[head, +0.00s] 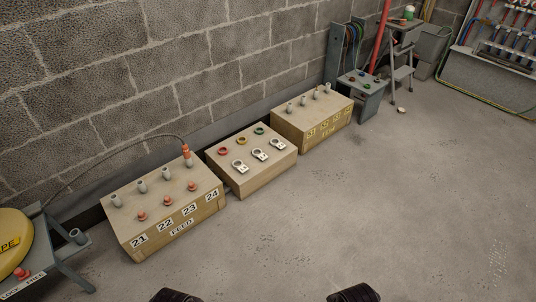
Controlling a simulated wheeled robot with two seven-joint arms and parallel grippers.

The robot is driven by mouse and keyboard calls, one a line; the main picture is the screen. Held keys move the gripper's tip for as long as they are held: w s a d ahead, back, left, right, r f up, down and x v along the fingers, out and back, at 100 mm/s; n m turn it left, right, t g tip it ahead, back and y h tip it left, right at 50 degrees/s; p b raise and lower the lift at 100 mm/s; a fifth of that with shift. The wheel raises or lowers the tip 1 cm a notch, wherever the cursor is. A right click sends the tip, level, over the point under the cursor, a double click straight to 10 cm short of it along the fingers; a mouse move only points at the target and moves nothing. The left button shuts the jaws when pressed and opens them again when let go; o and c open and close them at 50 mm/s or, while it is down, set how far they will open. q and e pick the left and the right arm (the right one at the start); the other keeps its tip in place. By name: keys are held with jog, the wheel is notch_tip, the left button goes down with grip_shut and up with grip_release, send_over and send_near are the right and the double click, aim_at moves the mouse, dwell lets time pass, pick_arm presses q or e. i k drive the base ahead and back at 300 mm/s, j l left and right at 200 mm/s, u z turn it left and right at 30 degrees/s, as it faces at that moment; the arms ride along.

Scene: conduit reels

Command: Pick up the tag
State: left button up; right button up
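Three pale tags with ring-shaped heads lie on top of the middle wooden box (252,176): a left tag (239,166), a middle tag (260,155) and a right tag (277,144). Behind them on the same box are a red ring (223,151), a yellow ring (242,141) and a green ring (259,131). I cannot read any marking on the tags. Two dark parts of my own show at the bottom edge, well short of the boxes. No gripper fingers are visible, and nothing of mine touches the tags.
The left box (190,212), marked FEED, carries grey stubs, red-orange pieces and a cable plug (187,155). The right box (330,125) carries grey stubs. A yellow reel (12,245) stands at left, a step stool (401,65) at the back. The floor in front is clear.

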aim_at(262, 156)
jog(key=i+l, duration=0.4)
jog(key=i+l+z, duration=0.1)
jog(key=i+l, duration=0.3)
jog(key=i, duration=0.15)
jog(key=i+l, duration=0.4)
jog(key=i+z, duration=0.05)
jog(key=i, duration=0.05)
